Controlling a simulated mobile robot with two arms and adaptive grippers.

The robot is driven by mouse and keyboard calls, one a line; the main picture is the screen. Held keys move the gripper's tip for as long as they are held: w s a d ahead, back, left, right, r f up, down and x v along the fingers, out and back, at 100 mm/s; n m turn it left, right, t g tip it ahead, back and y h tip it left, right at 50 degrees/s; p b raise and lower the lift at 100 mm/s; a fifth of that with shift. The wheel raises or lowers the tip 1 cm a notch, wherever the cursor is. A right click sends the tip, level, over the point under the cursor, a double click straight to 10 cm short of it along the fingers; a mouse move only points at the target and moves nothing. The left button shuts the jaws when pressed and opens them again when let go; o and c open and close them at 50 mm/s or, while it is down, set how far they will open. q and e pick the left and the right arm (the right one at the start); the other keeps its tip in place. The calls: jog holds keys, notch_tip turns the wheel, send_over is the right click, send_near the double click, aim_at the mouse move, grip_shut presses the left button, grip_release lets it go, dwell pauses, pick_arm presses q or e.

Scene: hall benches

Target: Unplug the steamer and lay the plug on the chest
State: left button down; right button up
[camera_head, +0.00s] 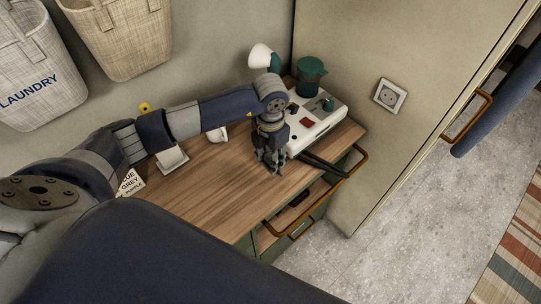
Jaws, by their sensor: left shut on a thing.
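The steamer (318,121), a white base with a teal tank (311,74) and a red switch, stands at the back right of the chest's wooden top (205,195). My left gripper (272,164) points down at the chest top, just in front of the steamer's left end. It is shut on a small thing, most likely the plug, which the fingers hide. Whether that thing touches the wood I cannot tell. The wall socket (389,96) on the beige panel right of the steamer has no plug in it. My right gripper is not in view.
A dark strip (325,165) lies at the chest's right front, by a bronze handle (290,232). A white cup (216,134) and a card (130,183) stand near the wall. Laundry baskets (36,75) hang at upper left. The front middle of the top is clear.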

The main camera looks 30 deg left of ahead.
pick_arm(q)
notch_tip(320, 180, down, 3)
jog(key=shift+f+b, duration=0.1)
jog(key=shift+b, duration=1)
jog(key=shift+f+b, duration=1.25)
jog(key=shift+f, duration=0.2)
jog(key=c, duration=1)
grip_release()
